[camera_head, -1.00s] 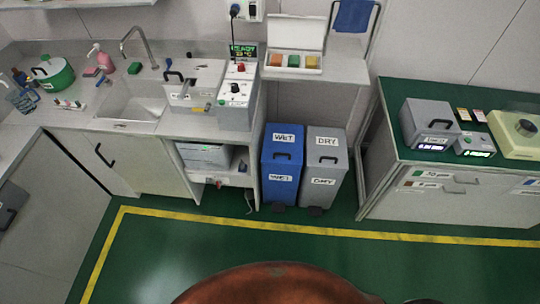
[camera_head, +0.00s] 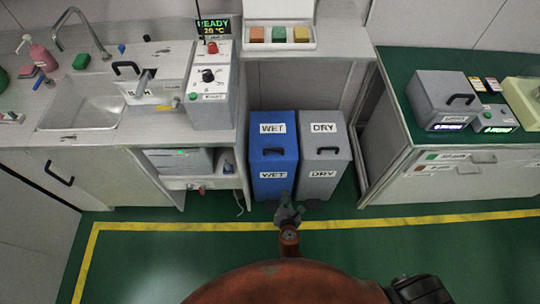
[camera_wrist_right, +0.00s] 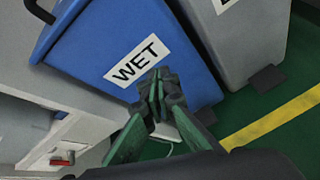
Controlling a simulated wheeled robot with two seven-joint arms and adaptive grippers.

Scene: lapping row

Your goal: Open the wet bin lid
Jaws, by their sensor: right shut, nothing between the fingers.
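The wet bin (camera_head: 273,164) is blue with white WET labels, standing on the floor left of the grey dry bin. Its blue lid (camera_head: 273,140) lies shut, with a dark handle (camera_head: 274,151) near the front edge. My right gripper (camera_head: 288,210) is shut and empty, low in front of the wet bin. In the right wrist view, the closed fingertips (camera_wrist_right: 158,87) overlap the blue front (camera_wrist_right: 107,40) just below the WET label; contact cannot be told. The dark handle also shows there at top left (camera_wrist_right: 40,12). My left gripper is not in view.
The grey dry bin (camera_head: 322,165) stands close on the right. A counter with a sink (camera_head: 85,105) and an open shelf (camera_head: 215,182) is on the left. A green-topped cabinet (camera_head: 395,108) is further right. The green floor in front is clear, crossed by a yellow line (camera_head: 180,226).

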